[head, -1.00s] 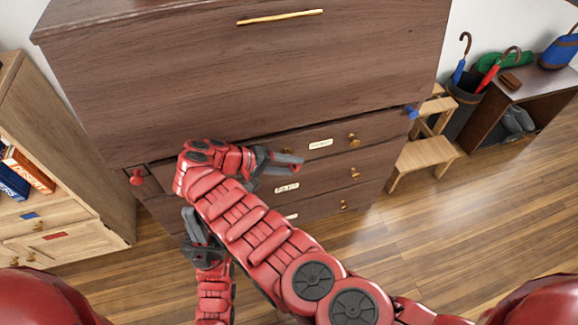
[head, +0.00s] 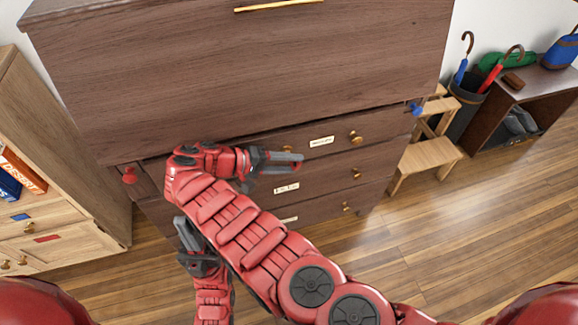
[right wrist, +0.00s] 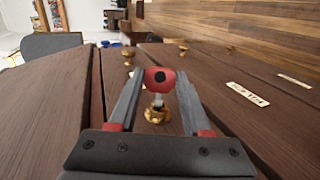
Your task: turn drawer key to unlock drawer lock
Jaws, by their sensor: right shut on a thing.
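My right gripper (head: 297,161) reaches across the front of the dark wood cabinet (head: 235,75), along its top drawer (head: 372,124). In the right wrist view its fingers (right wrist: 160,82) are shut on a small red piece with a dark round spot (right wrist: 160,76), which looks like the drawer key's head.
Brass drawer knobs (head: 356,137) stick out near my right gripper. A red knob (head: 130,175) and a blue knob (head: 415,109) sit at the cabinet's two sides. A pale bookcase (head: 60,180) stands left, a wooden step stool (head: 424,158) right.

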